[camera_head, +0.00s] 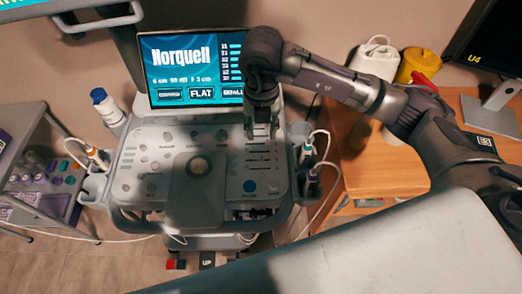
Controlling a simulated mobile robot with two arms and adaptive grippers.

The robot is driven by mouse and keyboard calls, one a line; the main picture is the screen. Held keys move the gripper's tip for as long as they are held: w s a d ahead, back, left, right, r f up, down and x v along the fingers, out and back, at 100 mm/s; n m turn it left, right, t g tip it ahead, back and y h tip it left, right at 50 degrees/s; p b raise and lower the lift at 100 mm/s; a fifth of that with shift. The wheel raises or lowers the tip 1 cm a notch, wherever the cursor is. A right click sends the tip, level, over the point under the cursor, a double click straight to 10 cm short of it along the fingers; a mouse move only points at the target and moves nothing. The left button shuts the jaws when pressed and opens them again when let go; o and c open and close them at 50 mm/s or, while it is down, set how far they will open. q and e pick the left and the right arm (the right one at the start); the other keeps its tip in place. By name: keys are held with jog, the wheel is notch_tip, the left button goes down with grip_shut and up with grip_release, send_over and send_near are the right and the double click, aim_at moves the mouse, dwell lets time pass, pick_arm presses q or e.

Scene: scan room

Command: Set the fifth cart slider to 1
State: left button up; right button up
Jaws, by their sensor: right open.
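The ultrasound cart's console (140,170) stands in the middle of the view, with knobs, a round central control and a blue button. A column of sliders (260,160) lies on the right part of the console. My right gripper (262,132) points down over the top of this slider column. It is open, with nothing seen between its fingers. It hides the upper sliders, and I cannot tell whether it touches one. The fifth slider and its setting are too small to make out. My left gripper is not in view.
The cart's screen (175,68) reads "Norquell" and stands behind the console, close to my right gripper. Probes hang in holders at both sides. A wooden desk (385,168) with a white jug (376,60) and a yellow container (416,64) is at the right. A grey trolley (22,150) is at the left.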

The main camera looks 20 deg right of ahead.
aim_at(261, 157)
notch_tip(261, 157, down, 10)
jog(key=shift+f+p, duration=0.25)
jog(key=shift+p, duration=0.6)
grip_shut()
